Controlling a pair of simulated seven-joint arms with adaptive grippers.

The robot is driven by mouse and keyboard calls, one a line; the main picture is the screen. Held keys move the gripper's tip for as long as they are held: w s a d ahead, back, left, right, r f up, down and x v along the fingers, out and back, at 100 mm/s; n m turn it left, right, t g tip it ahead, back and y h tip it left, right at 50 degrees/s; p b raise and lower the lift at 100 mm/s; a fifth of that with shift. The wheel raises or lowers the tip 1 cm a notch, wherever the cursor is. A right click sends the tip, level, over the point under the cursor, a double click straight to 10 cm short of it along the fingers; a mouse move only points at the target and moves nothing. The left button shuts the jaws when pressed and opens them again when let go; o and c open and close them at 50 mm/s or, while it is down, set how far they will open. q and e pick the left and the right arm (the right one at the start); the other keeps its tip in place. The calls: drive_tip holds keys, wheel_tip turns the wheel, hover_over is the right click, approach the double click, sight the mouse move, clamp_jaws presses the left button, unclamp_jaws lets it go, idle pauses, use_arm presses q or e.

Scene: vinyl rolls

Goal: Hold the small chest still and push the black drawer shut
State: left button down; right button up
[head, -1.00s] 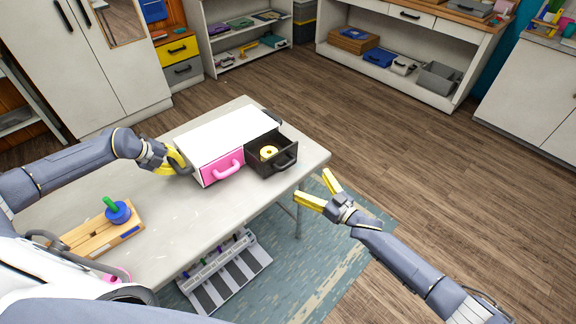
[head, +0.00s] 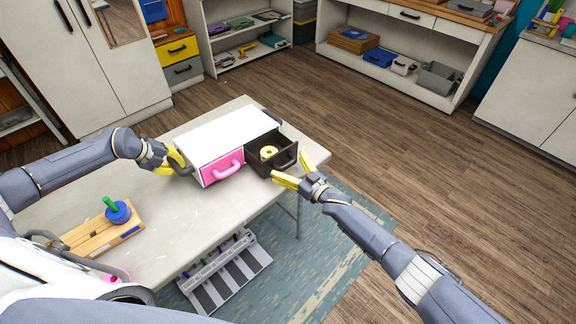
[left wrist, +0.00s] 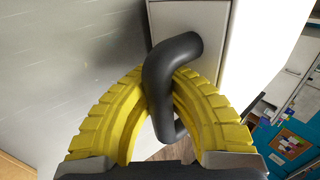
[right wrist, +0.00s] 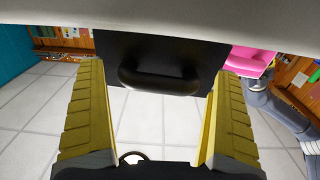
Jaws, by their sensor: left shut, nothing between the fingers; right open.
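The small white chest (head: 225,130) stands on the table. Its pink drawer (head: 222,168) is shut. Its black drawer (right wrist: 160,45) is pulled out, with a yellow roll (head: 268,153) inside. My left gripper (head: 181,166) is at the chest's left side. My right gripper (head: 290,167) is open in front of the black drawer. In the right wrist view its fingers spread to either side of the drawer's handle (right wrist: 160,78); contact cannot be told.
The table (head: 165,220) has a wooden rack (head: 95,235) with a blue and green piece (head: 117,210) at the front left. A grey slotted rack (head: 228,275) lies on the rug below. The table is bare between the chest and the wooden rack.

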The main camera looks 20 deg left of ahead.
sight(281, 160)
drive_tip(key=shift+a, duration=0.1)
drive_tip(key=shift+c, duration=0.4)
drive_tip(key=c, duration=1.5)
drive_tip(key=shift+x, duration=1.9)
drive_tip(key=shift+c, duration=0.2)
drive_tip(key=o, duration=1.6)
drive_tip(key=shift+v, duration=6.05)
